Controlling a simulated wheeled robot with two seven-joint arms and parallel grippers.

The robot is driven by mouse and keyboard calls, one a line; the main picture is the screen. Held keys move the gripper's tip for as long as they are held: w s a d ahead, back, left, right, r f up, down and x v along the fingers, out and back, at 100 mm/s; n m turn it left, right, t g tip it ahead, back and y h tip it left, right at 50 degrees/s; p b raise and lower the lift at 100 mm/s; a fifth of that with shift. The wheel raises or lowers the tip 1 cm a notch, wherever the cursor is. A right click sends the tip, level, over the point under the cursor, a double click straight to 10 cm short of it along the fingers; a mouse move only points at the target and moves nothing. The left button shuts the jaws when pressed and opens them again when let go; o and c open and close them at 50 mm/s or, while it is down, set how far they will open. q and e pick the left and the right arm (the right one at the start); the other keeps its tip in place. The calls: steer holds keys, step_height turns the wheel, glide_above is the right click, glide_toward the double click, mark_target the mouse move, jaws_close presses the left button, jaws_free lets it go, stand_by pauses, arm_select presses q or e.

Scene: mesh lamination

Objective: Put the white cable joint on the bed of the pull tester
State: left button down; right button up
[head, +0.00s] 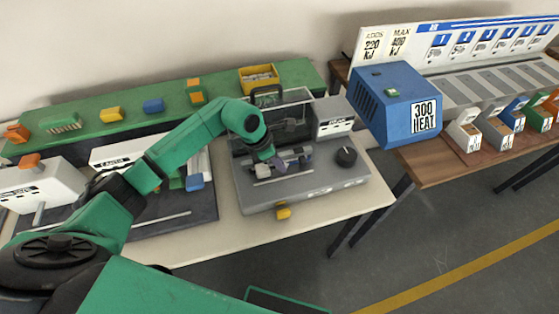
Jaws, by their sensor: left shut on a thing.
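The pull tester seems to be the grey machine (335,183) with a clear guard, a black knob and a yellow part at its front, in the middle of the head view. My left gripper (277,166) points down over the bed of this machine, at the clamps. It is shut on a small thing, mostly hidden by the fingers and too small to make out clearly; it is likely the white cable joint. I cannot tell whether that thing touches the bed. My right gripper is not in view.
A blue box (395,105) marked 300 stands right of the tester. Several coloured bins (495,131) stand on the wooden table farther right. A green shelf (75,137) with small blocks and a yellow tray (259,78) runs behind. A dark machine base (200,204) lies left of the tester.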

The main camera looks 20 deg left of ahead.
arm_select(q)
steer(key=shift+f, duration=0.5)
steer(key=c, duration=1.2)
jaws_free()
steer(key=shift+o, duration=0.2)
steer(key=shift+r, duration=0.1)
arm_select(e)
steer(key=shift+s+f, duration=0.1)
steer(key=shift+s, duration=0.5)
